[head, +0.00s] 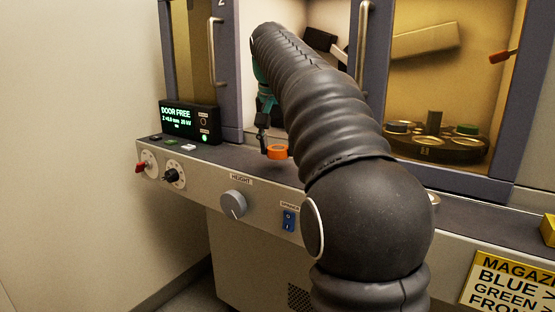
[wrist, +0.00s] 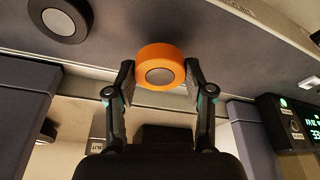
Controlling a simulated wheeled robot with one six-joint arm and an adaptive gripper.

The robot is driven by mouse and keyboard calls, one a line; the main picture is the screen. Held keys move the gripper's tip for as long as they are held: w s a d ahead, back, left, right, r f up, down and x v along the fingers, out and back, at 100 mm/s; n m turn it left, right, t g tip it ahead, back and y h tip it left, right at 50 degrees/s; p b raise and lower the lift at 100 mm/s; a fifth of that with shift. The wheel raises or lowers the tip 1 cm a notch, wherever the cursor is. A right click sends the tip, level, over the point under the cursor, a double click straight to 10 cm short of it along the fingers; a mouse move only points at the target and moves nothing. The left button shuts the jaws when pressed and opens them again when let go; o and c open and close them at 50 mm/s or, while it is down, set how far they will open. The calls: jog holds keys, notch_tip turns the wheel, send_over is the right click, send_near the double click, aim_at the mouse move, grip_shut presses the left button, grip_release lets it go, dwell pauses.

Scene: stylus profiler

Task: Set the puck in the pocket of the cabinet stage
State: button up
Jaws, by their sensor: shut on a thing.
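An orange puck (wrist: 160,70) with a pale round centre is held between the two fingertips of my gripper (wrist: 160,84) in the wrist view. The puck also shows in the head view (head: 277,153), over or near the dark ledge at the front of the cabinet; I cannot tell its exact height. The cabinet has a part-seen pale interior (head: 322,14) behind my arm. The stage and its pocket cannot be made out in either view.
A dark round piece with a pale centre (wrist: 65,18) is on the ledge. A display (head: 188,120) reads "DOOR FREE". A carousel (head: 436,147) with several pucks stands behind the right window. Door handles (head: 216,55) stick out. Knobs and a switch (head: 289,220) line the front panel.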

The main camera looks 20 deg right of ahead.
aim_at(277, 149)
jog(key=shift+f, duration=1.4)
jog(key=shift+f+b, duration=0.25)
jog(key=shift+b, duration=0.1)
jog(key=o, duration=1.2)
jog(key=shift+r, duration=0.1)
jog(key=shift+p+v, duration=1.05)
jog(key=shift+v, duration=5.1)
